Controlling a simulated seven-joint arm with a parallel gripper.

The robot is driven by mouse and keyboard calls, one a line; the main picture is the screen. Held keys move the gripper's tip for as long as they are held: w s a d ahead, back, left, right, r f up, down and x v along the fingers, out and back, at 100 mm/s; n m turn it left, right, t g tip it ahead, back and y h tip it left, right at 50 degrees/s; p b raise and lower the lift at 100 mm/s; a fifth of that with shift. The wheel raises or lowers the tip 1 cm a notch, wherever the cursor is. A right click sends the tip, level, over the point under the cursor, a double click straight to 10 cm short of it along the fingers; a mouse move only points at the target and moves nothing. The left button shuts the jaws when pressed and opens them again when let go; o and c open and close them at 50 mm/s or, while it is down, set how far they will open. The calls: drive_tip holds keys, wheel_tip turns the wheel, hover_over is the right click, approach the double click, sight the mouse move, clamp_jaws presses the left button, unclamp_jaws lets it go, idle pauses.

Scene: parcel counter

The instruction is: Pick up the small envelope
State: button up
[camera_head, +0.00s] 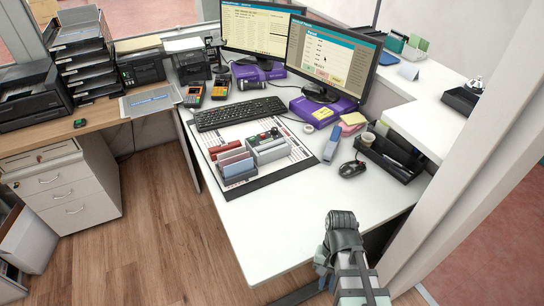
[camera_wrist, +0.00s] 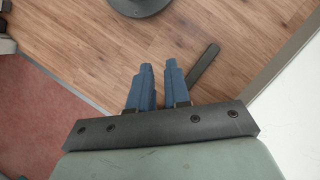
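I cannot clearly make out a small envelope in either view. Several red, pink and blue-grey flat pieces (camera_head: 234,162) stand upright in a small holder on the desk mat; whether one is an envelope I cannot tell. My gripper (camera_wrist: 157,68) shows two blue fingers in the wrist view, with a narrow gap and bare floor between them. It holds nothing.
The white desk (camera_head: 270,225) has clear room at its front. A keyboard (camera_head: 240,113), a mouse (camera_head: 352,169), a black organizer (camera_head: 390,158) and two monitors (camera_head: 325,60) stand beyond. A white partition edge (camera_head: 470,185) rises at the right. Wooden floor (camera_wrist: 90,35) lies below my gripper.

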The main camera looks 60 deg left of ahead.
drive_tip(key=shift+t+y, duration=0.3)
drive_tip(key=shift+t, duration=0.1)
drive_tip(key=s+a+r, duration=0.2)
drive_tip(key=a, duration=0.3)
drive_tip(key=s+a+r, duration=0.1)
drive_tip(key=a+r, duration=0.2)
drive_tip(key=a, duration=0.2)
drive_tip(key=s+a+r, duration=0.2)
drive_tip(key=a, duration=0.3)
drive_tip(key=shift+s+r, duration=0.2)
drive_tip(key=shift+s, duration=0.15)
drive_tip(key=a+r+m+y, duration=0.1)
drive_tip(key=a+r+m, duration=0.25)
drive_tip(key=a, duration=0.95)
drive_tip(key=a+r+m+y, duration=0.15)
drive_tip(key=a+r, duration=0.35)
drive_tip(key=a, duration=0.7)
drive_tip(key=m, duration=0.3)
approach(232, 152)
drive_tip(key=shift+y, duration=0.25)
drive_tip(key=f, duration=0.3)
drive_tip(key=s+f, duration=0.1)
drive_tip(key=f, duration=0.6)
drive_tip(key=shift+s+d, duration=0.1)
drive_tip(key=shift+s, duration=0.3)
drive_tip(key=shift+c, duration=0.2)
clamp_jaws()
